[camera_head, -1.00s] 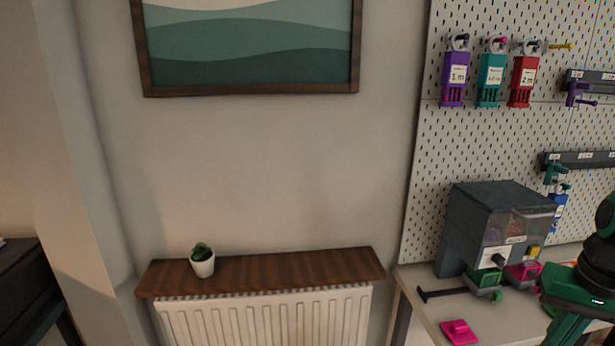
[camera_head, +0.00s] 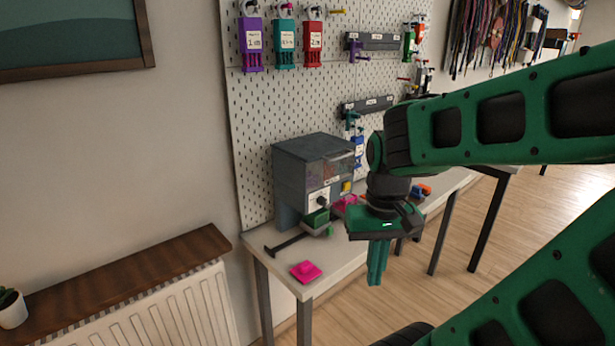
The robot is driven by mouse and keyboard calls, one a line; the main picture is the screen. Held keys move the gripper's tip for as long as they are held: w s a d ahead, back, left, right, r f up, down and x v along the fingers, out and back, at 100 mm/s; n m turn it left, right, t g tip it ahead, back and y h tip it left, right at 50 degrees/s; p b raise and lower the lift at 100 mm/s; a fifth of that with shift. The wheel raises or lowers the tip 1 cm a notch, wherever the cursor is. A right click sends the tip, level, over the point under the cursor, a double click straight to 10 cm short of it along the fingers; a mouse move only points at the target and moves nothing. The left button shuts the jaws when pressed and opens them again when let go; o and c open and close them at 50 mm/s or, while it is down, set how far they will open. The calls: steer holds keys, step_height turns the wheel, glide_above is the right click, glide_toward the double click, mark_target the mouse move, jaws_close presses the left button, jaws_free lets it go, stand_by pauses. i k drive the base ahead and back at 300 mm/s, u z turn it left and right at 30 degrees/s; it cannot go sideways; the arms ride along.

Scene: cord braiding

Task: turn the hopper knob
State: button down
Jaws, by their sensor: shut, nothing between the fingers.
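The grey hopper (camera_head: 300,172) stands on the table against the pegboard, with clear compartments in its upper front. Its small black knob (camera_head: 321,201) sits on a white label plate on the front face. My gripper (camera_head: 376,272) points down to the right of the hopper and nearer to me. Its fingers are together with nothing between them. It is apart from the knob, and my wrist hides part of the table behind it.
A green block (camera_head: 316,218) sits under the hopper front. A black T-shaped tool (camera_head: 285,244) and a pink piece (camera_head: 306,271) lie on the table (camera_head: 335,256). Small pink and orange parts lie behind my gripper. Tools hang on the pegboard (camera_head: 255,130).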

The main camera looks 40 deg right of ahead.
mark_target(321, 201)
steer(key=z, duration=1.55)
steer(key=k, duration=1.5)
steer(key=u, duration=0.55)
steer(key=i, duration=1)
steer(key=z, duration=0.05)
